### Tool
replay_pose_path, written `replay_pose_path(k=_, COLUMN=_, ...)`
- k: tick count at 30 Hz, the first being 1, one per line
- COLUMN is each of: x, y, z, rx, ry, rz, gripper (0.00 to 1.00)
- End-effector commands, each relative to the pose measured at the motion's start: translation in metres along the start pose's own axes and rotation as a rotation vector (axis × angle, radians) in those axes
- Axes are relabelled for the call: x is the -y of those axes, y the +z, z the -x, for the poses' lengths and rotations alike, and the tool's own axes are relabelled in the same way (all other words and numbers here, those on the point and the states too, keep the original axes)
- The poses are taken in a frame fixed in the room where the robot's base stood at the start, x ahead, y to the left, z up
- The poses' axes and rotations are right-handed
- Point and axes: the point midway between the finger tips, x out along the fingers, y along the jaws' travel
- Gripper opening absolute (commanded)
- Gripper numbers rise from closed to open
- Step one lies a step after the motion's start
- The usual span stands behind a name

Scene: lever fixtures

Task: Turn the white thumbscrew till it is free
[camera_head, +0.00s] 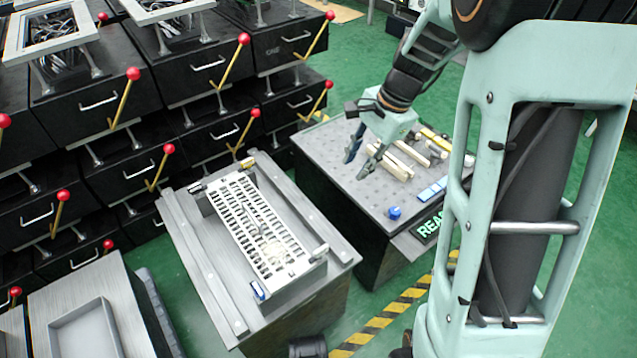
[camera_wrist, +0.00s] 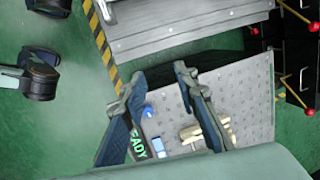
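A slotted white plate (camera_head: 262,232) lies in a fixture on the grey bench (camera_head: 188,262). A small whitish piece (camera_head: 320,250), perhaps the white thumbscrew, sits at the plate's right near corner; it is too small to be sure. My gripper (camera_head: 358,164) is open and empty, above the dark table to the right of the fixture and apart from the plate. In the wrist view, my gripper (camera_wrist: 160,72) shows its two fingers spread with nothing between them. The thumbscrew cannot be made out there.
The dark dotted table (camera_head: 318,150) holds pale bars (camera_head: 398,168), a blue knob (camera_head: 394,212) and blue blocks (camera_head: 432,190). A blue clamp-like piece (camera_head: 258,291) and a yellow one (camera_head: 248,162) sit at the plate's corners. Black drawers with red-knobbed levers (camera_head: 133,74) stand at left.

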Motion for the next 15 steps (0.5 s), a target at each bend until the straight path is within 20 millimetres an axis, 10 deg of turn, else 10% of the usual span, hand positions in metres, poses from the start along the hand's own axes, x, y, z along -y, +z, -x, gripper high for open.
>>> replay_pose_path(k=1, x=-0.019, y=0.019, z=-0.031, rx=0.074, ry=0.069, rz=-0.012, gripper=0.28)
replay_pose_path(k=6, x=-0.054, y=0.064, z=-0.062, rx=0.218, ry=0.212, rz=-0.04, gripper=0.28)
replay_pose_path(k=15, x=-0.067, y=0.08, z=-0.096, rx=0.242, ry=0.238, rz=-0.041, gripper=0.28)
